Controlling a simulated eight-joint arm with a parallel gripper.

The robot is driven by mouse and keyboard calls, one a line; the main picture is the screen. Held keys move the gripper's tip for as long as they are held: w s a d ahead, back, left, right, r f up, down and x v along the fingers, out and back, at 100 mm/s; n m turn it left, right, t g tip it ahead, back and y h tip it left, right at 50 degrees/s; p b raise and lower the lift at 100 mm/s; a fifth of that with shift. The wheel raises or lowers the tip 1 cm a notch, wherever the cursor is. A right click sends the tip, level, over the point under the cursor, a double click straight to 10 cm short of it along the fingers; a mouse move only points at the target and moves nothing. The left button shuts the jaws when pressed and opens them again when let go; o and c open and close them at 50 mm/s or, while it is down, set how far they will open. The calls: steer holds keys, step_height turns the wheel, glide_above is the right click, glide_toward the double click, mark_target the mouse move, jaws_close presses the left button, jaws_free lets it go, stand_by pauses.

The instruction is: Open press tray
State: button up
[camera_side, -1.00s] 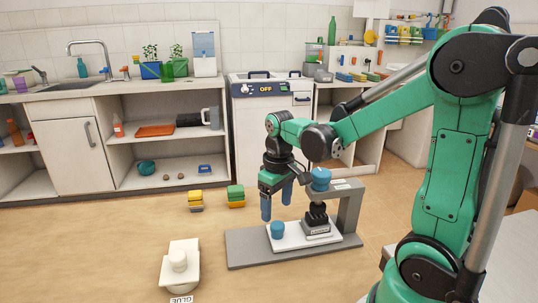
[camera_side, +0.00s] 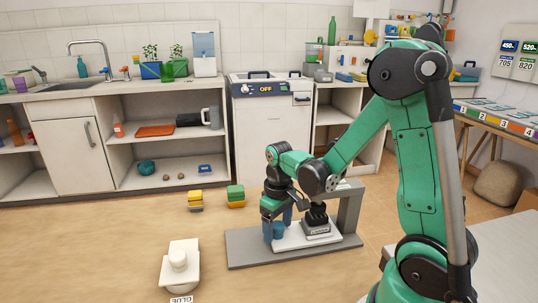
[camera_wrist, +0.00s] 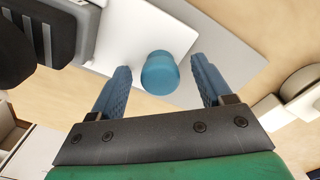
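A blue round knob (camera_side: 278,231) stands on the tray's left end; the knob also shows in the wrist view (camera_wrist: 160,73), in front of the white tray (camera_wrist: 140,25). My gripper (camera_side: 277,229) is low at the knob. In the wrist view my gripper (camera_wrist: 159,66) is open, one blue finger on each side of the knob, with gaps to both.
Yellow blocks (camera_side: 195,200) and green-yellow blocks (camera_side: 236,196) lie behind the press.

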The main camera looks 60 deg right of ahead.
jaws_close()
stand_by(1.3)
